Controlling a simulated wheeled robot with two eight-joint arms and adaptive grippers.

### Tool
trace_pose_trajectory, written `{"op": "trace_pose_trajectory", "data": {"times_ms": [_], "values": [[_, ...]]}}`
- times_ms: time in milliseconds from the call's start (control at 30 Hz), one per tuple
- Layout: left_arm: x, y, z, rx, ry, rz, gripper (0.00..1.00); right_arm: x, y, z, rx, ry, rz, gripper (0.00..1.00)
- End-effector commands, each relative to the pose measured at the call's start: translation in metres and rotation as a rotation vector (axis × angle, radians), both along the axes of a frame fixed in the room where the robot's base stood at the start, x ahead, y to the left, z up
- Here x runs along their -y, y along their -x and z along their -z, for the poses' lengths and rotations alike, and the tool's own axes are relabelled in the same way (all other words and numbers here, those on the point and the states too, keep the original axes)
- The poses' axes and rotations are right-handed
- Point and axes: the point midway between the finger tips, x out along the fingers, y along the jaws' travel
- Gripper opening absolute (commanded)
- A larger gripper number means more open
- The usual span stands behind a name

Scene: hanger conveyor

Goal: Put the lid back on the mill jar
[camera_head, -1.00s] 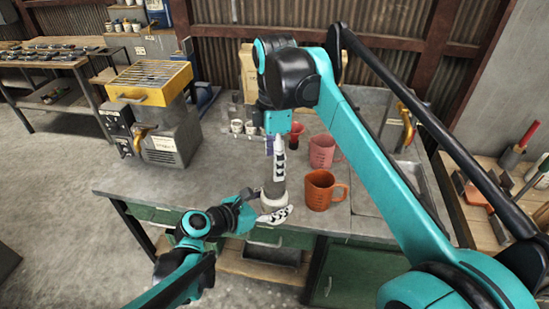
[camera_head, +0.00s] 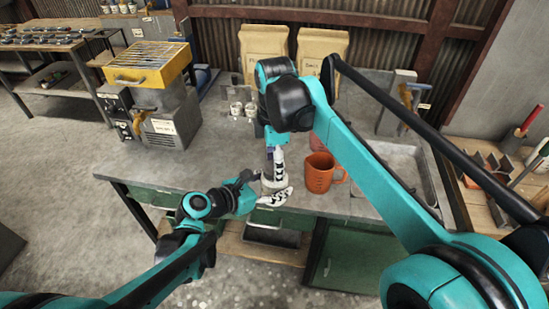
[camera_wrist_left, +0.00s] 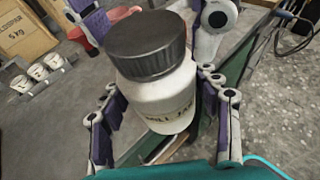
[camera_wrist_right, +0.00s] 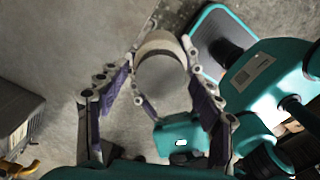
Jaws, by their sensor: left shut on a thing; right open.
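The white mill jar (camera_wrist_left: 165,97) has a dark ribbed lid (camera_wrist_left: 147,42) on its top, sitting about level in the left wrist view. My left gripper (camera_wrist_left: 160,105) is shut on the jar's body, one finger on each side. My right gripper (camera_wrist_right: 160,65) is open above the jar, its fingers apart on either side of the round lid (camera_wrist_right: 160,77). Its fingers also show beside the lid at the top of the left wrist view. In the head view the jar (camera_head: 267,187) stands at the bench's front edge, partly hidden by my grippers. Whether its base touches the bench is unclear.
An orange mug (camera_head: 319,174) stands just right of the jar on the grey bench (camera_head: 215,165). A pink mug is mostly hidden behind my right arm. Several small white cups (camera_head: 236,109) stand farther back. A yellow-topped machine (camera_head: 150,65) is at left.

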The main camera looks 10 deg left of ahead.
Motion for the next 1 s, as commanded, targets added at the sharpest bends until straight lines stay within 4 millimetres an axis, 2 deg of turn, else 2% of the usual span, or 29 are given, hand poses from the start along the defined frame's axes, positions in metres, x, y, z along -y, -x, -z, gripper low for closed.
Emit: {"op": "trace_pose_trajectory", "data": {"times_ms": [167, 367, 567, 667, 767, 1000], "values": [[0.0000, -0.0003, -0.0006, 0.001, 0.002, 0.000, 0.00, 0.0000, -0.0001, -0.0003, 0.000, 0.000, 0.000, 0.66], [0.0001, -0.0003, -0.0006, 0.001, 0.002, 0.000, 0.00, -0.0001, -0.0002, -0.0004, 0.000, 0.000, 0.000, 0.15], [0.0002, -0.0002, -0.0006, 0.001, 0.002, 0.000, 0.00, 0.0000, -0.0004, -0.0004, 0.001, 0.000, 0.007, 0.14], [0.0002, -0.0001, -0.0006, 0.001, 0.002, 0.001, 0.00, -0.0001, -0.0005, -0.0003, 0.001, 0.000, 0.083, 0.14], [0.0003, 0.0000, -0.0007, 0.001, 0.002, 0.001, 0.00, -0.0001, -0.0006, -0.0002, 0.000, 0.000, 0.268, 0.14], [0.0004, 0.0001, -0.0007, 0.001, 0.002, 0.001, 0.00, -0.0003, -0.0007, 0.0003, -0.001, 0.001, 0.866, 0.14]]}}
